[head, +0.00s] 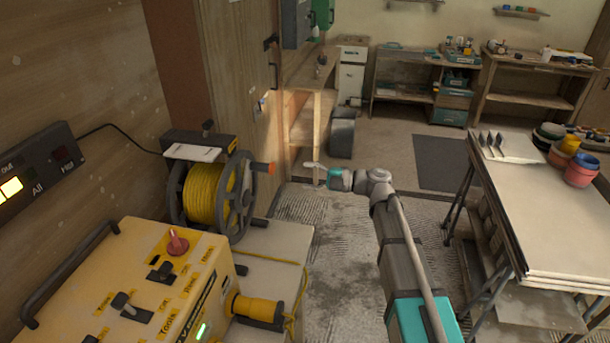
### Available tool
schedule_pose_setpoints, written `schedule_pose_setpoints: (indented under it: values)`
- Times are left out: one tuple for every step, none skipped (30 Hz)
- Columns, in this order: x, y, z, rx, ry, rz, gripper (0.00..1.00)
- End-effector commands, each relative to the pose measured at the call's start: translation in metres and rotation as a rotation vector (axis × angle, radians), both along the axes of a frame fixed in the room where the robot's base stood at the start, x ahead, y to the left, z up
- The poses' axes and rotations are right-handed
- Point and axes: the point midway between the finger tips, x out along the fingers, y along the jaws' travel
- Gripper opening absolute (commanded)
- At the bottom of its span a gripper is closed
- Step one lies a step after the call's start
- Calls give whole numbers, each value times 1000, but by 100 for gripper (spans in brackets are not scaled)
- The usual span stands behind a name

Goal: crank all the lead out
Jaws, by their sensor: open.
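The lead is a yellow cable (207,196), wound thickly on a reel with a dark grey spoked wheel (238,197) at its right side. A loose length of yellow lead (302,283) hangs by a yellow plug or connector (256,309) at the front. The far side of the reel is hidden.
A yellow box with switches and a red knob (178,242) stands front left of the reel. A wall panel (40,175) hangs at the left. A table with boards and coloured pots (580,170) stands right. Rough bare floor (335,240) lies between.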

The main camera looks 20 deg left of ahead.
Motion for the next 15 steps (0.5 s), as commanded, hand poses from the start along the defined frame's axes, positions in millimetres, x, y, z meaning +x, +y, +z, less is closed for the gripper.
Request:
schedule_pose_setpoints:
  values:
    - [0,0,0,0,0,0,73]
    - [0,0,0,0,0,0,73]
    - [0,0,0,0,0,0,73]
    - [0,0,0,0,0,0,73]
    - [0,0,0,0,0,0,73]
    - [0,0,0,0,0,-1,73]
    - [0,0,0,-1,2,-1,73]
    - [0,0,0,-1,4,-1,73]
    - [0,0,0,-2,10,-1,73]
    - [0,0,0,-3,17,-1,73]
    - [1,0,0,-4,27,-1,73]
    - [1,-1,0,-6,42,-1,73]
    - [1,-1,0,-9,58,-2,73]
    - [1,-1,0,-12,76,-2,73]
    - [1,-1,1,-17,106,-2,73]
